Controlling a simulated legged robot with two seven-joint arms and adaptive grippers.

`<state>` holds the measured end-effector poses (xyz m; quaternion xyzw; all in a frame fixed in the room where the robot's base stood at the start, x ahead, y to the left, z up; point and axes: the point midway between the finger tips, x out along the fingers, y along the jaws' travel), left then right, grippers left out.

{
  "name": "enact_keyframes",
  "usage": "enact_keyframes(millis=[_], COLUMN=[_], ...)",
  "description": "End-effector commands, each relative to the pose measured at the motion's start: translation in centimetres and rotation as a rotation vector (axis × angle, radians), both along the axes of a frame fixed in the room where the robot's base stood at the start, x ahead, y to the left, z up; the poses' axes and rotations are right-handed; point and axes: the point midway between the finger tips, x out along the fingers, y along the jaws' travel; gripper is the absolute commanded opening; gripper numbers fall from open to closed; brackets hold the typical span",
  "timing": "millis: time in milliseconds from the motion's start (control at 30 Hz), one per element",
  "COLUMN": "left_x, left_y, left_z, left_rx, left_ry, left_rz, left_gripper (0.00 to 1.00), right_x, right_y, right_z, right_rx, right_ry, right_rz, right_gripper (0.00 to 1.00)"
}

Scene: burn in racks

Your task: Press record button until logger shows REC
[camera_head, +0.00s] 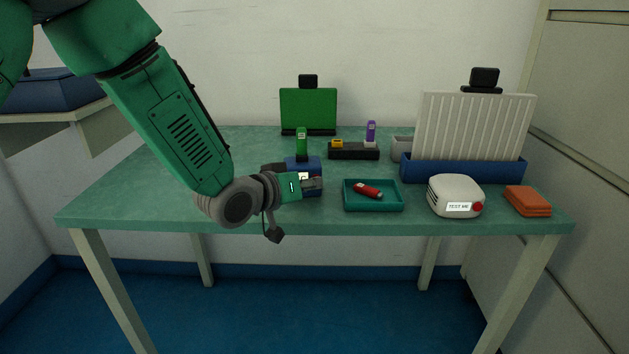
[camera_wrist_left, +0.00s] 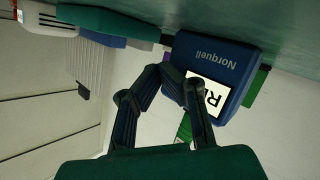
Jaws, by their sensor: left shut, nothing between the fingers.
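The logger is a dark blue box (camera_head: 313,165) on the table, partly hidden behind my left gripper (camera_head: 316,184) in the head view. In the left wrist view the logger (camera_wrist_left: 218,58) appears upside down, marked "Norquell", with a white display (camera_wrist_left: 208,94) on which a black letter R shows. Anything else on the display is hidden by a finger. My left gripper (camera_wrist_left: 170,78) is shut and empty, its fingertips close in front of the logger's face. I cannot tell whether they touch it. The record button is not clearly visible. My right gripper is not in view.
A teal tray (camera_head: 373,208) with a red tool (camera_head: 367,190) lies right of the gripper. Further right are a white "TEST ME" box (camera_head: 449,188) and an orange block (camera_head: 527,201). Behind stand a green panel (camera_head: 308,108) and a white finned panel (camera_head: 474,130). The table's front left is clear.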

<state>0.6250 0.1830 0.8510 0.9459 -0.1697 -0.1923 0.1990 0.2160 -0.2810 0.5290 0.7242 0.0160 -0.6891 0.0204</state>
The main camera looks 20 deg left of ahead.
Motion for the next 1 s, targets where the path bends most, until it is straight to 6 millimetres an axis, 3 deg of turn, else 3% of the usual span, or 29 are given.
enact_keyframes(millis=[367,1000], left_x=[0.0,-1.8], left_y=[0.0,-0.6], left_z=[0.0,0.0], left_rx=[0.0,0.0], left_ry=[0.0,-0.001], left_rz=[0.001,0.0], left_gripper=[0.0,0.0], right_x=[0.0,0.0], right_y=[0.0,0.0], right_z=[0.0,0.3], right_rx=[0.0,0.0], right_ry=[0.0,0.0], right_rz=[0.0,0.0], right_gripper=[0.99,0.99])
